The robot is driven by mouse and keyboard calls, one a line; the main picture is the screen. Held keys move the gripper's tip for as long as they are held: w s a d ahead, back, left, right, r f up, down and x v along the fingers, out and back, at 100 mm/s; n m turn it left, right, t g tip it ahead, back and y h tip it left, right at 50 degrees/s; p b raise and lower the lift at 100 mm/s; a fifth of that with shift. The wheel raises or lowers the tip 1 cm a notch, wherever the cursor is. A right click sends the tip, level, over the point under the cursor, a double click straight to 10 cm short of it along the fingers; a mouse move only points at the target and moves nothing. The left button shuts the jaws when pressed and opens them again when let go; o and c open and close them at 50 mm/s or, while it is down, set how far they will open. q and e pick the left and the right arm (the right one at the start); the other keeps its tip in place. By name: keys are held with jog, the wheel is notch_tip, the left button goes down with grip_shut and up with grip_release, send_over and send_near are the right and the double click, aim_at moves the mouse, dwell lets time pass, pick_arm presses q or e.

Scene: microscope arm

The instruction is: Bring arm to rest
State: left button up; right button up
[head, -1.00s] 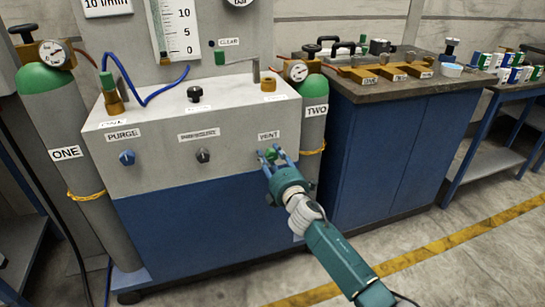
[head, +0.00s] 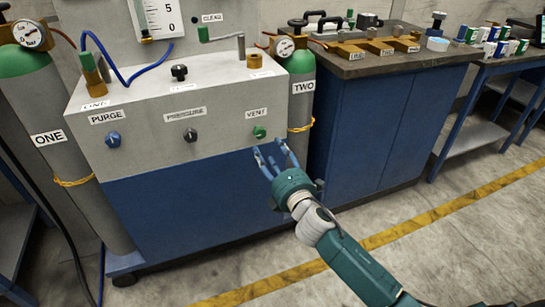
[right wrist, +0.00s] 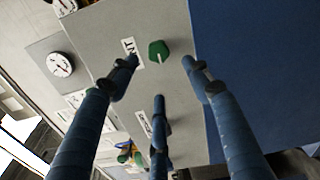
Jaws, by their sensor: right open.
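My right gripper (head: 271,156) is open and empty, just below and in front of the green VENT knob (head: 259,132) on the grey cabinet's front. In the right wrist view the same green knob (right wrist: 158,52) shows ahead, beyond the spread blue fingers (right wrist: 160,80), with a gap between. My right arm (head: 345,255) reaches in from the lower right, stretched out toward the cabinet. My left gripper is not in view.
The grey and blue cabinet (head: 190,215) carries a blue PURGE knob (head: 113,139) and a dark PRESSURE knob (head: 190,135). Cylinders ONE (head: 45,112) and TWO (head: 302,90) flank it. A blue bench (head: 385,130) stands at right. The floor (head: 460,245) in front is open.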

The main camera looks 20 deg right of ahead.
jog(key=shift+s, duration=0.8)
